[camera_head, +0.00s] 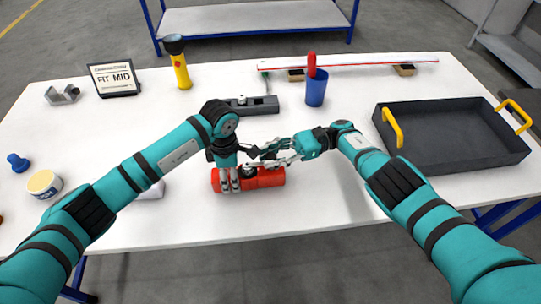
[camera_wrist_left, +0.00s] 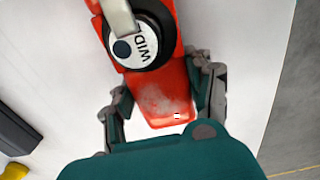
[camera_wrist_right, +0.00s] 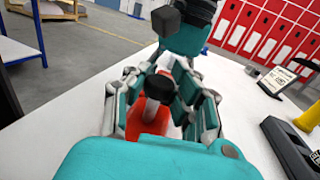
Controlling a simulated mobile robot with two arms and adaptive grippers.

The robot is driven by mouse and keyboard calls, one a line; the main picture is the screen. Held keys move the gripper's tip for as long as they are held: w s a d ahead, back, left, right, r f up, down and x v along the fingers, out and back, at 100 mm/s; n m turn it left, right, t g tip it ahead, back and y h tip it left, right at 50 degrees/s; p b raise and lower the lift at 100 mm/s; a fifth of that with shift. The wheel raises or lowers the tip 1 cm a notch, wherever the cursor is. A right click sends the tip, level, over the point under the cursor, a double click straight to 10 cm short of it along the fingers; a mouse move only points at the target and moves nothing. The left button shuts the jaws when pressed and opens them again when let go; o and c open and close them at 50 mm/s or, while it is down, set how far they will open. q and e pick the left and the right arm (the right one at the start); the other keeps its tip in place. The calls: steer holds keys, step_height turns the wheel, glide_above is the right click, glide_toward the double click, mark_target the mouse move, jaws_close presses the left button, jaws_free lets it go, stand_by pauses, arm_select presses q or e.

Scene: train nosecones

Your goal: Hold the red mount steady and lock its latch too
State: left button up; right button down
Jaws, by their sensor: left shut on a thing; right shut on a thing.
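The red mount (camera_head: 268,177) lies on the white table near its front middle. My left gripper (camera_head: 229,187) comes down from above and is shut across the mount's left end; in the left wrist view its fingers flank the red body (camera_wrist_left: 160,97). A black round latch (camera_wrist_left: 138,42) with a white face marked "MID" sits on the mount, with a pale lever (camera_wrist_left: 118,17) over it. My right gripper (camera_head: 255,160) reaches in from the right and is shut on the latch lever (camera_wrist_right: 152,108), whose black tip shows between its fingers. The fingers partly hide the latch in the head view.
A dark grey block (camera_head: 262,104) lies behind the grippers, with a blue cup (camera_head: 316,92) beside it. A dark tray (camera_head: 450,140) with yellow handles fills the right side. A yellow flashlight (camera_head: 181,70) and sign (camera_head: 115,80) stand at back left. The table's front edge is close.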

mark_target(271, 156)
steer(key=shift+s+f, duration=0.1)
steer(key=shift+s, duration=0.1)
stand_by(0.3)
arm_select(q)
steer(key=shift+w, duration=0.1)
arm_select(e)
steer(key=c, duration=1)
jaws_free()
steer(key=shift+d, duration=0.1)
steer(key=shift+c, duration=0.2)
steer(key=shift+w, duration=0.1)
steer(key=shift+r, duration=0.2)
steer(key=shift+w+r, duration=0.1)
steer(key=shift+r, duration=0.25)
step_height(271, 156, up, 9)
steer(key=shift+r, duration=0.1)
arm_select(q)
steer(key=o, duration=1.3)
